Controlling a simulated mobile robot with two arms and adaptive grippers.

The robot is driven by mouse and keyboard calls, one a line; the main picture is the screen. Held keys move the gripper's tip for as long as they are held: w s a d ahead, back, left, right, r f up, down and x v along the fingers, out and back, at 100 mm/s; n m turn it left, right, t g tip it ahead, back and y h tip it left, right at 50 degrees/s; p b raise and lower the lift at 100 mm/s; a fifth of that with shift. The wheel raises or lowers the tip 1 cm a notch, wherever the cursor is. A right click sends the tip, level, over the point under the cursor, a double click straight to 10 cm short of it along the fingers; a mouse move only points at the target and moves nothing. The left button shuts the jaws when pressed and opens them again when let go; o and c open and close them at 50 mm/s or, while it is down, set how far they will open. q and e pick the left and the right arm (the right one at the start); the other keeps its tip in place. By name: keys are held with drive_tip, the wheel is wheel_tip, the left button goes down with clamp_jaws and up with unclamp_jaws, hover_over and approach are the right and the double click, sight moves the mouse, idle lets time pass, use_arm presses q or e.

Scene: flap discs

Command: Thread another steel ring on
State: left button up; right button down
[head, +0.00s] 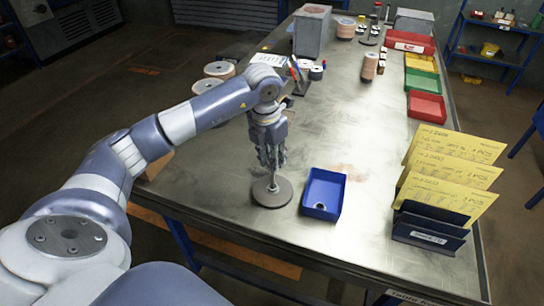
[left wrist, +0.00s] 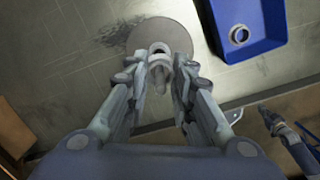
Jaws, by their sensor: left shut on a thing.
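My left gripper (head: 270,160) points down over a round grey base (head: 272,193) with an upright post near the table's front edge. Its fingers are closed on a small steel ring (left wrist: 158,48), which shows between the fingertips in the left wrist view. The post's tip (left wrist: 160,85) shows between the fingers, in line with the ring. I cannot tell how far down the post the ring is. Another steel ring (head: 320,206) lies in the blue tray (head: 336,186) right of the base; it also shows in the left wrist view (left wrist: 239,35).
A dark rack with yellow cards (head: 443,175) stands at the front right. Red, green and yellow bins (head: 425,106) line the right edge. Stacks of discs (head: 370,66) and a grey box (head: 312,32) stand farther back. The table's middle is clear.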

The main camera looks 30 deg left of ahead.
use_arm(q)
drive_tip(key=shift+f+b, duration=2.3)
drive_tip(key=shift+f, duration=0.85)
drive_tip(key=o, duration=0.8)
drive_tip(key=r, duration=0.4)
drive_tip(key=s+r, duration=0.1)
drive_tip(key=r, duration=0.7)
drive_tip(key=shift+s+a, duration=0.1)
drive_tip(key=shift+s, duration=0.1)
drive_tip(key=shift+r+p, duration=0.65)
drive_tip(key=shift+r, duration=0.15)
